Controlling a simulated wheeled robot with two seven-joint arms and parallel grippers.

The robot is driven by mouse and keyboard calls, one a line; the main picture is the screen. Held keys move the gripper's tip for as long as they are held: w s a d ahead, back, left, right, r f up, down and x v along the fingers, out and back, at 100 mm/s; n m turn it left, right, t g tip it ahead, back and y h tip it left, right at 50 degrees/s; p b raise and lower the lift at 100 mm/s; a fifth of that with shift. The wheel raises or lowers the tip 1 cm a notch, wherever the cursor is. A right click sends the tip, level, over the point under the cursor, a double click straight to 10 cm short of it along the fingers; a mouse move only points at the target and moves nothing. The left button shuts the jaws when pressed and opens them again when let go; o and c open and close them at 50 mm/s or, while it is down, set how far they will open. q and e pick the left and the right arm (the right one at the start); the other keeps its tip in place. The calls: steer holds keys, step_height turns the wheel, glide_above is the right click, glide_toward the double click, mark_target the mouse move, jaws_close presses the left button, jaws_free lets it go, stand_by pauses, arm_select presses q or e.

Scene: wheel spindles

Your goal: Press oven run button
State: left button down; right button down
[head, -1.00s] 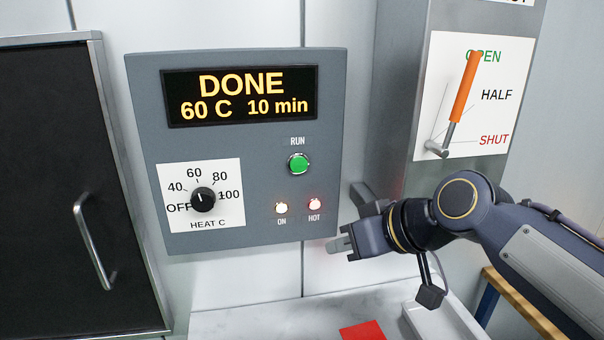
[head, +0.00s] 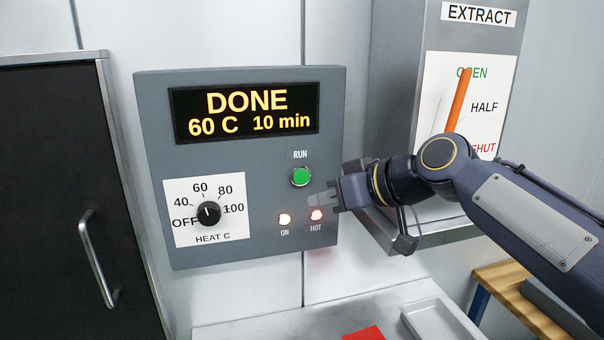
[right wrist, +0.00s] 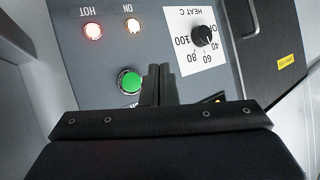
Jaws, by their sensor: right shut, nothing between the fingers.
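The grey oven control panel (head: 260,235) hangs on the wall in the middle of the head view. Its display (head: 245,110) reads "DONE 60 C 10 min". The green RUN button (head: 300,177) sits below the display; it also shows in the right wrist view (right wrist: 130,81). The ON lamp (head: 285,219) and the HOT lamp (head: 317,215) are lit. The black heat knob (head: 208,213) points near 60. My right gripper (head: 314,199) is shut and empty, just below and right of the button. Whether it touches the panel I cannot tell. My left gripper is out of view.
A dark oven door (head: 50,190) with a metal handle (head: 98,260) stands at the left. An extract lever with an orange grip (head: 459,100) is at the right, partly behind my right arm. A white tray (head: 440,322) and a red square (head: 364,334) lie below.

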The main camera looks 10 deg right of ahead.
mark_target(296, 183)
steer(key=w+p, duration=0.3)
steer(key=w, duration=0.4)
steer(key=shift+a, duration=0.1)
stand_by(1.9)
steer(key=shift+w+p, duration=0.3)
steer(key=shift+w, duration=0.1)
steer(key=shift+w, duration=0.3)
stand_by(0.5)
stand_by(0.4)
steer(key=shift+s+b, duration=0.5)
steer(key=shift+s, duration=0.25)
